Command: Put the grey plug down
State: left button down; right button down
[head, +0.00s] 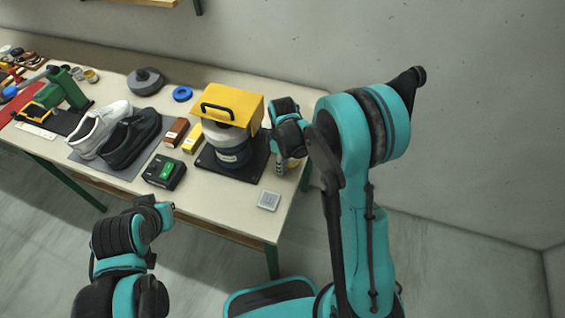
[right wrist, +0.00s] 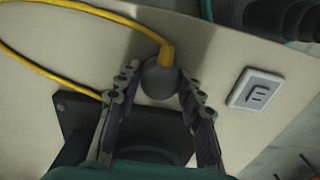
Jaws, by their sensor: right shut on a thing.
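The grey plug (right wrist: 159,83) is round, with a yellow cable (right wrist: 60,65) leaving its far side. In the right wrist view it sits between the fingertips of my right gripper (right wrist: 160,90), which is shut on it. In the head view my right gripper (head: 281,167) is low over the right edge of the table, beside the yellow-topped machine; the plug is hidden there. I cannot tell whether the plug touches the table. My left gripper (head: 162,210) is in front of the table edge; its jaws are too unclear to read.
A light grey square socket plate (head: 268,200) lies on the table's front right, also in the right wrist view (right wrist: 257,90). A machine with a yellow cover (head: 235,112) stands on a black base. Shoes (head: 130,140), small boxes and a black-green device (head: 165,171) are further left.

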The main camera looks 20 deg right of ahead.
jog(key=shift+s, duration=0.1)
jog(key=c, duration=1.4)
grip_release()
jog(key=shift+f, duration=0.15)
jog(key=o, duration=0.4)
